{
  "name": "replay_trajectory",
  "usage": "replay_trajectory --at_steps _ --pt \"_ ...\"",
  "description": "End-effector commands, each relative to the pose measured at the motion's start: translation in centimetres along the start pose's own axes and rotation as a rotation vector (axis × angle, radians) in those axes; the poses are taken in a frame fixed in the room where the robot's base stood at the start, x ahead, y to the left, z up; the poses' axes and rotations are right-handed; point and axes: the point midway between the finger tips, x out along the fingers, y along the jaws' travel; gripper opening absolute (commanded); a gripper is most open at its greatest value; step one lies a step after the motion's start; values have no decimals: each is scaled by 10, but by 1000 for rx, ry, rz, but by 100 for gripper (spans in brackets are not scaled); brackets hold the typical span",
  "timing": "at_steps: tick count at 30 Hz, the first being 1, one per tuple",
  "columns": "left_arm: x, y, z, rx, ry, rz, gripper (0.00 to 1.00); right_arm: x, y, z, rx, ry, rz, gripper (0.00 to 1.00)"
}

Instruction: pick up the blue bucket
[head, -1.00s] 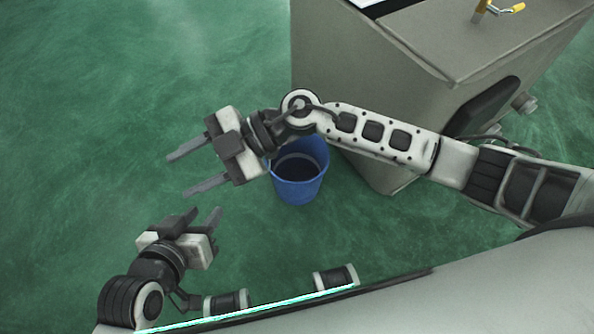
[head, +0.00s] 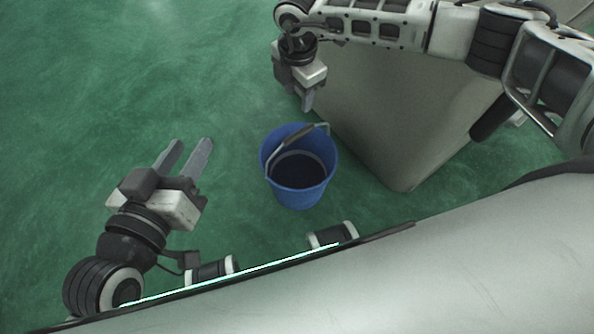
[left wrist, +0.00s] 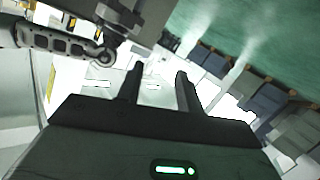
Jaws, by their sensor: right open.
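The blue bucket (head: 300,196) stands upright on the green floor, in the middle of the head view. Its handle (head: 297,137) is raised and arches over the opening, with a dark grip. The bucket looks empty. My right gripper (head: 307,104) is above and behind the bucket, pointing down, open and apart from the handle. My left gripper (head: 188,152) is left of the bucket, open and empty, with its fingers spread. The left wrist view also shows its two fingers (left wrist: 160,82) apart with nothing between them. The bucket does not show there.
A large grey cabinet (head: 400,130) stands close behind and to the right of the bucket. The green floor (head: 130,60) is clear to the left and behind. My own base edge runs along the front. The left wrist view shows several blurred grey and dark shapes (left wrist: 215,65).

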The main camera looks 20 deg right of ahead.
Motion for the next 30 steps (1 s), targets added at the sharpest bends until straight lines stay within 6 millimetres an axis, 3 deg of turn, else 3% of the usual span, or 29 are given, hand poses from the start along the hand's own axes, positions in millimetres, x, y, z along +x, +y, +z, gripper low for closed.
replay_trajectory --at_steps 3,9,17,23,30 --pt "3 2 2 -40 29 22 36 33 -2 0 0 0 -5 45" --pt "4 6 -3 -104 73 61 36 71 -1 -1 0 0 -3 45" --pt "4 10 -7 -139 98 84 36 89 -2 -1 -2 1 -1 45" --pt "5 14 -9 -205 147 130 36 121 -9 -3 -1 1 -2 45" --pt "8 10 -35 -68 276 133 36 136 -8 -3 -2 2 -1 45"
